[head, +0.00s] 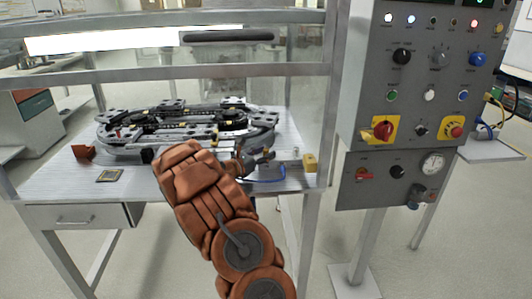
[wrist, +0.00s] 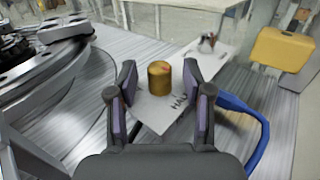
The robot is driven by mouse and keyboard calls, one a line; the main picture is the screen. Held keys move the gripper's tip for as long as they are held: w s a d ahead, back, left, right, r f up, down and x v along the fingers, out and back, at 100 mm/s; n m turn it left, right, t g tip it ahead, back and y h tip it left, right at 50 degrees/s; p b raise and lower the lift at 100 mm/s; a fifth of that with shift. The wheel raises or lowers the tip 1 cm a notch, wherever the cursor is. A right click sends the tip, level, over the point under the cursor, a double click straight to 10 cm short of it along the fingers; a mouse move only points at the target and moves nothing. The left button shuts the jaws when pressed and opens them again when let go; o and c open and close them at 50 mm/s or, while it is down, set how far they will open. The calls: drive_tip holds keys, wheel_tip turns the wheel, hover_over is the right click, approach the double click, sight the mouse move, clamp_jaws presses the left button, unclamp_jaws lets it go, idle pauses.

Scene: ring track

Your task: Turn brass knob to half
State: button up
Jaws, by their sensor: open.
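The brass knob (wrist: 159,78) is a short upright cylinder on a pale plate (wrist: 152,115) in the wrist view. Dark printed letters show on the plate just below the knob, partly hidden by my right finger, and I cannot read them fully. My gripper (wrist: 161,88) is open, with one dark, purple-padded finger on each side of the knob. A gap shows between the knob and each finger. I cannot tell whether the fingertips are at the knob's height. In the head view my gripper (head: 258,161) is over the bench's front right; the knob cannot be made out there.
The dark ring track (head: 190,140) fills the bench left of my gripper. A yellow block (wrist: 284,48) and a blue cable (wrist: 255,125) lie to the right. A metal frame rail (head: 180,71) crosses above the bench. A grey control panel (head: 418,90) stands at right.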

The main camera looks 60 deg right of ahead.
drive_tip(key=shift+s+d, duration=0.1)
drive_tip(key=shift+d, duration=0.45)
clamp_jaws()
